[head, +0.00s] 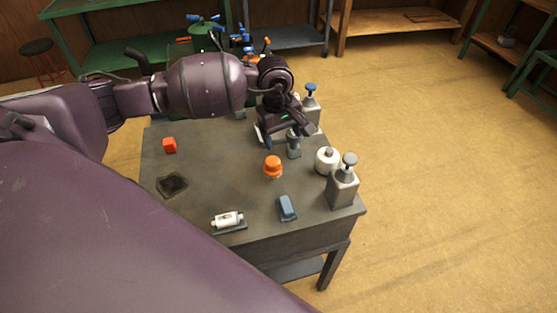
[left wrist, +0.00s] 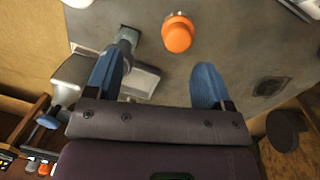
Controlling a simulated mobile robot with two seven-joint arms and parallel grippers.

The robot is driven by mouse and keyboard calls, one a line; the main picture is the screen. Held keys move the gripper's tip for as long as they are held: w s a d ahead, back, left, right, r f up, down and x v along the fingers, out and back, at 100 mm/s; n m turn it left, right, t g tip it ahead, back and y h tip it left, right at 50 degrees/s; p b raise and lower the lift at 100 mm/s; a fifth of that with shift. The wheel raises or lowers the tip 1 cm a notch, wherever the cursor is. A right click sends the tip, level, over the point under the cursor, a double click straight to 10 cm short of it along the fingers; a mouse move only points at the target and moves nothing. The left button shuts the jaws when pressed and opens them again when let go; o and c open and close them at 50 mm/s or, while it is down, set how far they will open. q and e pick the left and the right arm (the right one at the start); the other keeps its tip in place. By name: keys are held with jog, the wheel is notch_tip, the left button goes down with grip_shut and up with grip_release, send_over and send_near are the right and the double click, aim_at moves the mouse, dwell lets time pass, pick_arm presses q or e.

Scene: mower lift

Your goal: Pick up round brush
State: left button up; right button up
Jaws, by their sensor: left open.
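An orange round-topped piece with a pale lower part, which looks like the round brush (head: 272,164), stands upright near the middle of the dark workbench (head: 215,165). It also shows at the top of the left wrist view (left wrist: 177,36), ahead of the fingers. My left gripper (head: 284,134) is above the bench, behind the orange piece and apart from it. Its two blue fingers (left wrist: 163,66) are spread with nothing gripped. A grey cylindrical item (head: 294,145) stands close by the gripper, near the left finger in the wrist view. My right gripper is out of view.
A white round container (head: 327,160) and a grey pump dispenser (head: 343,182) stand at the bench's right side. Another dispenser (head: 311,105) is behind. A blue block (head: 287,207), a white roller-like item (head: 228,220) and a red block (head: 169,145) lie around. The bench's centre left is clear.

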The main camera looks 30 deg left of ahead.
aim_at(273, 161)
pick_arm(q)
jog(key=f, duration=0.2)
jog(key=s+a+f+m, duration=0.1)
jog(key=f, duration=0.1)
jog(key=f+m+y, duration=0.1)
jog(key=shift+s+a+f+g, duration=0.15)
jog(key=shift+a+f+g, duration=0.15)
jog(key=shift+a+f, duration=0.25)
jog(key=shift+f, duration=1.15)
jog(key=shift+a+f, duration=0.15)
jog(key=shift+f, duration=1.1)
jog(key=c, duration=1.1)
notch_tip(273, 161, up, 20)
jog(key=shift+r, duration=0.1)
